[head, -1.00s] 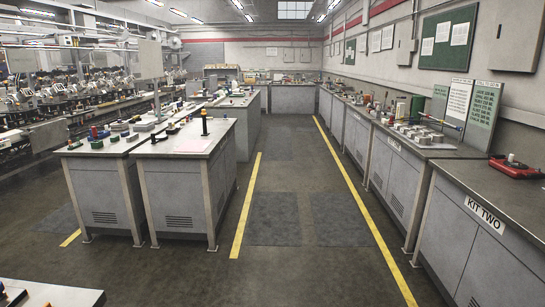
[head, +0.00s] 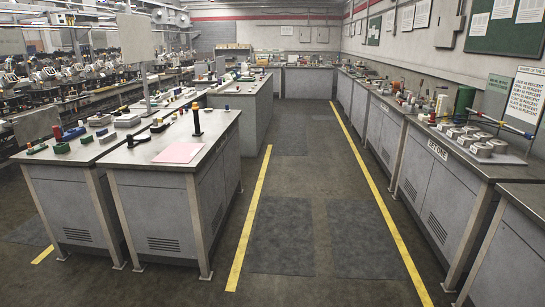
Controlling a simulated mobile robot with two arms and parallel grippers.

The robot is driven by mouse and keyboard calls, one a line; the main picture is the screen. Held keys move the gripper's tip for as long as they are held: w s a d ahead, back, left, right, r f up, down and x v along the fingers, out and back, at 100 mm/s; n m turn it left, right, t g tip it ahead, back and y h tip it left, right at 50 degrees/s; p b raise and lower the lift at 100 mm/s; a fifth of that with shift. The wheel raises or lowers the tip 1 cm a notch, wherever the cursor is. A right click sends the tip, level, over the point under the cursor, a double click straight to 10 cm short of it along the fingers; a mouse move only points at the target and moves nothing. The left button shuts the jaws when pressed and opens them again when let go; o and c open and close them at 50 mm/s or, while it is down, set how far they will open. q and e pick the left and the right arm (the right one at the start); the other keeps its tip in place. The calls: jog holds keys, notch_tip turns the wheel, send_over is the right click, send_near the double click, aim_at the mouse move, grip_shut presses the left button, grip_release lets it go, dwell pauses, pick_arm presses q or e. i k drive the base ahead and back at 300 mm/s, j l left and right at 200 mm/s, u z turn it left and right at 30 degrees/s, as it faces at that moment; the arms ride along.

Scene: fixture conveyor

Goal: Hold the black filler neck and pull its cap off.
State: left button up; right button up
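A black upright post (head: 197,125) with a small orange-brown top (head: 196,107) stands on the nearest grey workbench (head: 215,133), left of the aisle. It looks like the filler neck with its cap, but it is too small to be sure. The post stands upright, clear of other things on the bench. Neither of my grippers is in view.
A pink sheet (head: 179,152) and a low black part (head: 138,140) lie near the post. A second bench (head: 65,155) adjoins on the left. The floor (head: 300,235) between the yellow lines is clear. Benches (head: 440,190) line the right wall.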

aim_at(198, 132)
jog(key=i+u, duration=0.1)
jog(key=i, duration=1)
jog(key=i+l, duration=0.15)
jog(key=i, duration=0.9)
jog(key=j+u, duration=0.05)
